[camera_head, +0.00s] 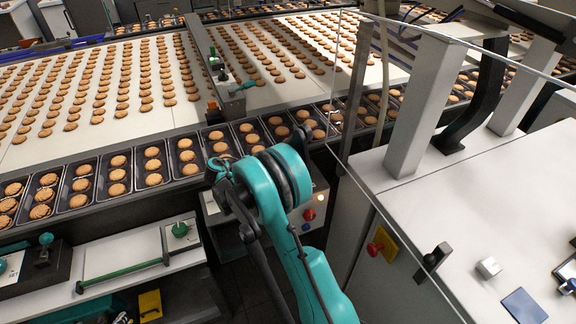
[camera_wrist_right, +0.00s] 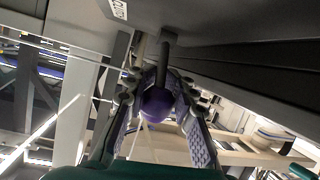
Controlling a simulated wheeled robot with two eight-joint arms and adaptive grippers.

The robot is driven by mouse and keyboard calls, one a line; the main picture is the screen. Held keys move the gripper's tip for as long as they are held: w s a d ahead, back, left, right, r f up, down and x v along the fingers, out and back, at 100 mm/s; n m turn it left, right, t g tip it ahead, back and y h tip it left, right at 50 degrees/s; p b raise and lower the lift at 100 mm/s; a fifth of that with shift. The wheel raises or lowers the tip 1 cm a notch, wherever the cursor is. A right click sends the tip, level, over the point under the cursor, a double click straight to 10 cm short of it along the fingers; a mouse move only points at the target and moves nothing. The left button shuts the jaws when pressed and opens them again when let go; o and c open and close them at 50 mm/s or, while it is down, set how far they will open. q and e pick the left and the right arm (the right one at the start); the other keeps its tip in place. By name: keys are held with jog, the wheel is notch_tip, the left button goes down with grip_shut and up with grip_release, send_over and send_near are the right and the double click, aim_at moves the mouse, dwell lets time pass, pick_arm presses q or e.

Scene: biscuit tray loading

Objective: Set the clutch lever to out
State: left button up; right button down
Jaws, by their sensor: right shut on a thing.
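In the right wrist view a lever with a round purple knob (camera_wrist_right: 157,104) hangs on a dark stem below a dark panel; I take it for the clutch lever. My right gripper (camera_wrist_right: 158,118) is shut on the knob, with one ridged finger on each side of it. A white label (camera_wrist_right: 118,9) with dark letters is cut off at the top edge. In the head view my teal right arm reaches towards the conveyor edge; its fingers and the purple knob are hidden there. My left gripper is not in view.
Trays of biscuits (camera_head: 117,160) line the conveyor's front edge. A control box with a red button (camera_head: 306,227) stands just right of my arm. A clear guard and a white cabinet (camera_head: 480,205) with a red stop button (camera_head: 375,248) fill the right. A green rail (camera_head: 120,274) is at lower left.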

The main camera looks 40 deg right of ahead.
jog(key=c, duration=1.2)
grip_release()
jog(key=shift+a, duration=0.1)
jog(key=v, duration=1.2)
jog(key=shift+s+f, duration=0.1)
jog(key=s+a+n+t+y, duration=0.3)
jog(key=s+a+n+y, duration=0.1)
jog(key=s+n, duration=0.2)
jog(key=s+a+n+t+y, duration=0.3)
jog(key=s+a+n+y, duration=0.2)
jog(key=s, duration=0.3)
jog(key=s+a+n+t+y, duration=0.3)
jog(key=s+a+n+y, duration=0.1)
jog(key=s+n, duration=0.3)
jog(key=shift+s+a+r+y, duration=0.2)
jog(key=shift+a+r+y, duration=0.15)
jog(key=shift+a+y, duration=0.1)
